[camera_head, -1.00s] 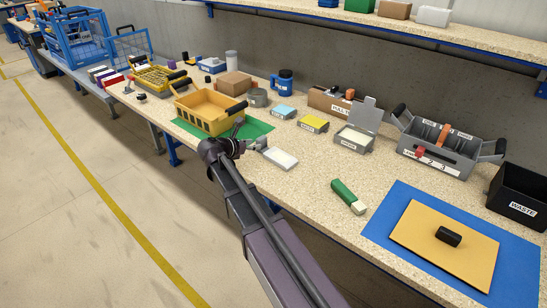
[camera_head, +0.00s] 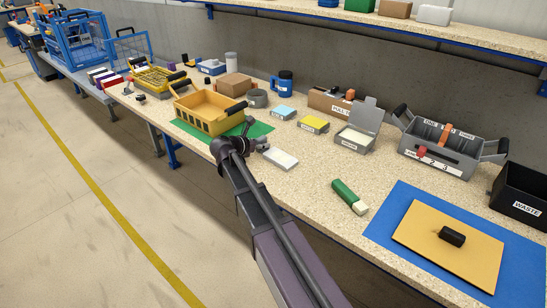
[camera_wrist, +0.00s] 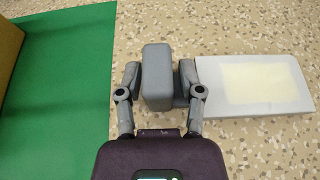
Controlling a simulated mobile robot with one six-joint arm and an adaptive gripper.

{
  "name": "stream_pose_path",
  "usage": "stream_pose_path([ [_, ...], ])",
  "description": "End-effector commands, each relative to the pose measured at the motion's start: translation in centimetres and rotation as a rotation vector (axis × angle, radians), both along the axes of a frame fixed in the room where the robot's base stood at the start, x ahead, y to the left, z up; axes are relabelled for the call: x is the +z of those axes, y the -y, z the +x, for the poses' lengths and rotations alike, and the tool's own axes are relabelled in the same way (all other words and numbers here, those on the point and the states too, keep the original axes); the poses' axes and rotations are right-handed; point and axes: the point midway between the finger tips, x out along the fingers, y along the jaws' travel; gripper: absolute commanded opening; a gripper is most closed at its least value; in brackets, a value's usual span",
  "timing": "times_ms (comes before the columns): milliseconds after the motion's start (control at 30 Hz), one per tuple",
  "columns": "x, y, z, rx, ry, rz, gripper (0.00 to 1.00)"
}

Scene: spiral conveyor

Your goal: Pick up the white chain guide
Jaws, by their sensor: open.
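The white chain guide appears to be the flat white slab (camera_head: 281,158) with a pale cream top on the bench, right of the green mat (camera_head: 258,130). In the wrist view the slab (camera_wrist: 258,82) lies at the right, with a grey block (camera_wrist: 157,75) at its left end, seemingly joined to it by a short grey piece. My gripper (camera_wrist: 158,88) is open, its two fingers on either side of the grey block. The right finger partly hides the joining piece. I cannot tell whether the fingers touch the block. In the head view my gripper (camera_head: 256,146) is just left of the slab.
A yellow crate (camera_head: 196,119) stands on the green mat, close to my wrist. A green and white piece (camera_head: 348,196) lies to the right. Bare bench separates it from the slab.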

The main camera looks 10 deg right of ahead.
Motion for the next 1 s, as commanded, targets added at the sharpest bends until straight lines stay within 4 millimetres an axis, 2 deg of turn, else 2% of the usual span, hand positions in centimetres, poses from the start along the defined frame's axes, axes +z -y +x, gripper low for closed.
stream_pose_path([
  [533, 0.00, 0.06, 0.04, 0.001, 0.000, 0.000, 0.49],
  [567, 0.00, 0.06, 0.04, 0.001, 0.000, 0.000, 0.46],
  [700, 0.00, 0.06, 0.04, 0.000, 0.000, 0.000, 0.04],
  [733, 0.00, 0.06, 0.04, 0.000, 0.000, 0.000, 0.00],
  [1000, 0.01, 0.09, 0.03, 0.000, -0.001, -0.001, 0.00],
])
